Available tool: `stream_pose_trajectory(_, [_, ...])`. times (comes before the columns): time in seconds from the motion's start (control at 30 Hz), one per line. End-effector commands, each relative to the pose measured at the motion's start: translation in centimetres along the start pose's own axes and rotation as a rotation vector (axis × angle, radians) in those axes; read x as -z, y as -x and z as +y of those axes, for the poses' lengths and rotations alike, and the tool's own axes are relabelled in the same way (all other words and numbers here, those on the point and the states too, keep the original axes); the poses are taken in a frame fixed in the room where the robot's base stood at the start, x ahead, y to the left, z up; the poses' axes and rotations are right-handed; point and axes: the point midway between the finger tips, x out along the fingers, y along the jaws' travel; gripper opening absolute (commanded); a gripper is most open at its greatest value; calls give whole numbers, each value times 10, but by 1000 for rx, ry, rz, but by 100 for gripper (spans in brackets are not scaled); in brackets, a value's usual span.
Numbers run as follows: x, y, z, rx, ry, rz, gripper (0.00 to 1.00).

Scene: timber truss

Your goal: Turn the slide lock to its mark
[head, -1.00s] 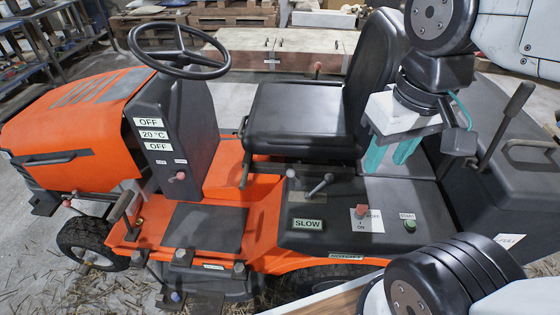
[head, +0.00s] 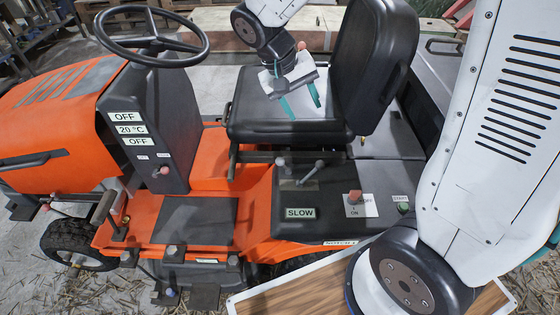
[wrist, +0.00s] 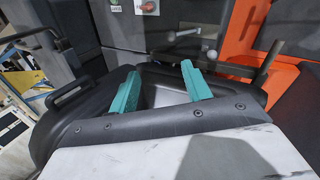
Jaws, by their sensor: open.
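I cannot tell for sure which part is the slide lock, and its mark cannot be made out. A black upright bar (head: 235,148) stands at the seat's near left side; a dark bar also shows at the right in the wrist view (wrist: 264,62). A small red knob (head: 301,46) shows beyond the seat, close behind my gripper in the picture. My gripper (head: 300,102) is open and empty over the black seat cushion (head: 260,122), its teal fingers pointing down. The wrist view also shows both fingers apart (wrist: 160,80).
The seat back (head: 372,65) rises right of my gripper. A steering wheel (head: 152,28) is at the left. The near console holds short levers (head: 310,172), a SLOW label (head: 300,213), a red switch (head: 355,196) and a green button (head: 403,207). A wood-topped board (head: 300,293) lies in front.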

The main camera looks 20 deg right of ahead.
Motion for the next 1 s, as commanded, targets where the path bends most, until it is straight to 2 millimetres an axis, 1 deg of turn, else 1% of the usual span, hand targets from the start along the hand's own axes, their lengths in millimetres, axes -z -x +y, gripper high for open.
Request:
stream_pose_trajectory(0.03, [11, -11, -13, -28, 4, -7, 48])
stream_pose_trajectory(0.1, [26, -25, -28, -64, 0, -7, 48])
stream_pose_trajectory(0.17, [38, -38, -42, -94, -1, -4, 48])
stream_pose_trajectory(0.3, [62, -72, -77, -162, -4, 8, 48])
stream_pose_trajectory(0.4, [75, -99, -103, -205, -2, 21, 48])
stream_pose_trajectory(0.5, [84, -124, -126, -240, 0, 35, 48])
stream_pose_trajectory(0.6, [90, -146, -143, -266, 2, 49, 48])
stream_pose_trajectory(0.7, [93, -160, -155, -282, 4, 59, 48])
stream_pose_trajectory(0.8, [95, -168, -161, -291, 4, 66, 48])
stream_pose_trajectory(0.93, [96, -180, -161, -294, 3, 67, 48])
stream_pose_trajectory(1.0, [96, -190, -157, -294, 3, 66, 48])
